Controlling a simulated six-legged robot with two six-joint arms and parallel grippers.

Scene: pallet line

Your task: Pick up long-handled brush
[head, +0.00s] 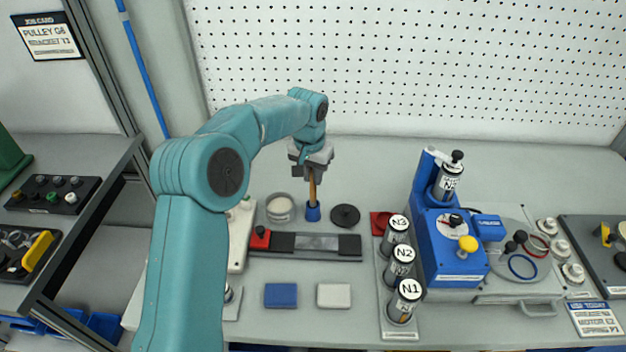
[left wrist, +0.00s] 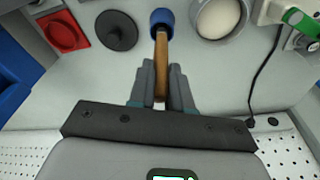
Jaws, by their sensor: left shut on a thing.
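The long-handled brush has a wooden handle (head: 312,190) and a blue lower end (head: 312,212). In the head view it stands nearly upright on the bench. My left gripper (head: 312,168) is above it, shut on the upper part of the handle. In the left wrist view my left gripper (left wrist: 162,85) has its two grey fingers on either side of the wooden handle (left wrist: 161,55), with the blue end (left wrist: 162,20) beyond. I cannot tell whether the blue end touches the bench. Bristles are not visible. My right gripper is not in view.
A round dish (head: 280,208) stands left of the brush and a black disc lid (head: 345,216) right of it. A dark bar (head: 300,245) with a red clamp lies in front. Canisters (head: 397,232) and a blue machine (head: 450,250) stand further right. Pegboard rises behind.

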